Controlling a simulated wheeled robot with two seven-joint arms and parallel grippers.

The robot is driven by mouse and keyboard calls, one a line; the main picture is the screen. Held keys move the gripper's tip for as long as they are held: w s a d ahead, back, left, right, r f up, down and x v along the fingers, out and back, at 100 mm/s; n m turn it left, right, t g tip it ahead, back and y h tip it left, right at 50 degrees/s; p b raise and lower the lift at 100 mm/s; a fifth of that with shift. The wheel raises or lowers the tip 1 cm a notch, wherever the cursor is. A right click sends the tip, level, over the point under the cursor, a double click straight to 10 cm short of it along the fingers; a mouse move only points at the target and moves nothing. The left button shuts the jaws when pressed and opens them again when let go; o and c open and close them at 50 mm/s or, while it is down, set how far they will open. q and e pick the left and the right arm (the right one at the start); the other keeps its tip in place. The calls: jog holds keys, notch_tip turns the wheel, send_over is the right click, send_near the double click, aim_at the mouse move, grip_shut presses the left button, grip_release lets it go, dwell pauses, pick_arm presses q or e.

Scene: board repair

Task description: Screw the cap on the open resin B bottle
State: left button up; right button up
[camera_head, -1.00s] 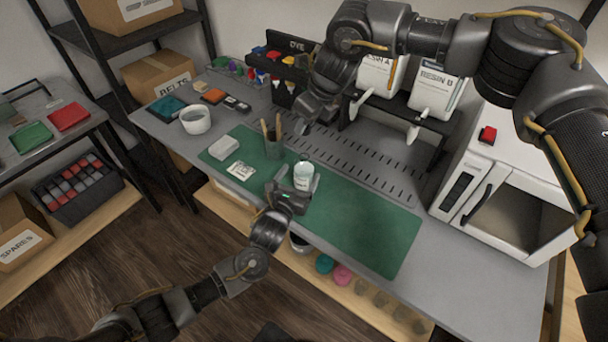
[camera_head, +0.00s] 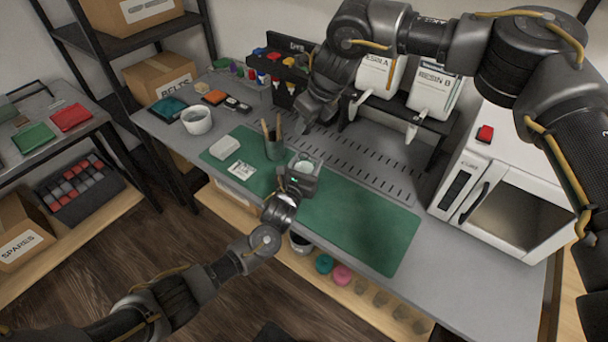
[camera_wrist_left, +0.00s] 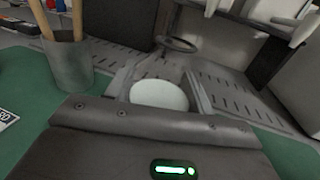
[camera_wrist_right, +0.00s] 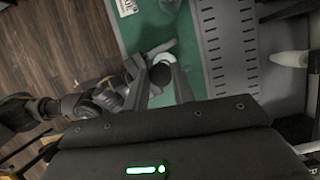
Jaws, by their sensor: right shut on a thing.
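The open white bottle (camera_head: 304,167) stands on the green mat, its pale round top (camera_wrist_left: 159,95) showing in the left wrist view. Its label is hidden now. My left gripper (camera_head: 303,172) is low around the bottle, one finger on each side, and appears open; I cannot tell whether the fingers touch it. My right gripper (camera_head: 304,126) is higher and farther back, over the slotted part of the bench. It is shut on a small dark round thing, apparently the cap (camera_wrist_right: 160,74), seen between its fingertips in the right wrist view.
A pencil cup (camera_head: 273,143) stands just left of the bottle, close to my left gripper. A white block (camera_head: 224,147) and a printed card (camera_head: 241,170) lie farther left. Resin dispensers (camera_head: 432,92) are behind, an oven (camera_head: 512,192) at right. The mat's right part (camera_head: 365,225) is clear.

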aim_at(309, 133)
pick_arm(q)
jog(key=c, duration=0.9)
jog(key=shift+o, duration=0.2)
pick_arm(e)
jog(key=shift+a+f, duration=0.1)
jog(key=shift+f, duration=2.25)
jog(key=shift+f, duration=0.2)
jog(key=shift+f, duration=0.7)
jog(key=shift+f, duration=0.55)
